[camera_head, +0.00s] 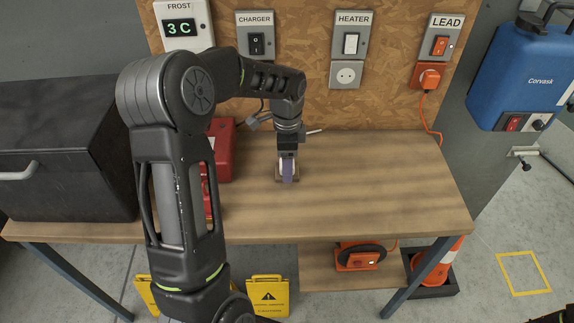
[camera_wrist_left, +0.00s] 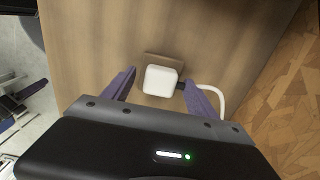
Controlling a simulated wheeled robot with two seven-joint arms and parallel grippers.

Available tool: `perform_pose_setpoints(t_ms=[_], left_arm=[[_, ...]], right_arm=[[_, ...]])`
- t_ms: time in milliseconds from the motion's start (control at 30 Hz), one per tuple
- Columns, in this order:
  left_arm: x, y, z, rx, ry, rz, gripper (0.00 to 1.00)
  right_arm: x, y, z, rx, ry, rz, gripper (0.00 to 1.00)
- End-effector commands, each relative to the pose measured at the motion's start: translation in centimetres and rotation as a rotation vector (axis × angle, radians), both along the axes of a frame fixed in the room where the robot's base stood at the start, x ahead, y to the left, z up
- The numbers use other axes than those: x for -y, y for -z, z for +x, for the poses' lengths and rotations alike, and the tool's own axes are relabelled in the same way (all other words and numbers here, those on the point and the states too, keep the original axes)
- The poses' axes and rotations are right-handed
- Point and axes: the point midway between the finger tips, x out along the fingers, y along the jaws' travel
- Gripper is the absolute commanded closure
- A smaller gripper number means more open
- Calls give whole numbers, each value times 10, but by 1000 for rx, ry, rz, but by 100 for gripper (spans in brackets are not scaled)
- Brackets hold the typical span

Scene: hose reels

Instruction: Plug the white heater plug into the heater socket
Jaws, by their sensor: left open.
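The white heater plug (camera_wrist_left: 160,80) sits on a small brown block (camera_wrist_left: 152,60) on the workbench, its white cable running off to the right in the left wrist view. My left gripper (camera_wrist_left: 160,94) is open, with one purple finger on each side of the plug and gaps showing. In the head view the left gripper (camera_head: 287,175) points down over the middle of the bench and hides the plug. The heater socket (camera_head: 346,74) is a white round outlet on a grey plate under the HEATER switch (camera_head: 351,43). It looks empty.
An orange plug (camera_head: 429,78) fills the LEAD socket at right. The CHARGER switch (camera_head: 256,43) is on the board at left. A red box (camera_head: 222,150) and a large black box (camera_head: 60,145) stand left of my gripper. The bench's right half (camera_head: 400,180) is clear.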

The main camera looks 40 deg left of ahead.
Motion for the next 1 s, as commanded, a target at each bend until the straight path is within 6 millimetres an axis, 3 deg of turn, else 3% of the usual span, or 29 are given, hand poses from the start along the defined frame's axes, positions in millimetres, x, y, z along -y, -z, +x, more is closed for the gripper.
perform_pose_setpoints(t_ms=[367,1000], left_arm=[[0,-1,0,0,0,0,33],[0,-1,0,0,0,0,85]], right_arm=[[0,0,0,0,0,0,64],[0,0,0,0,0,0,64]])
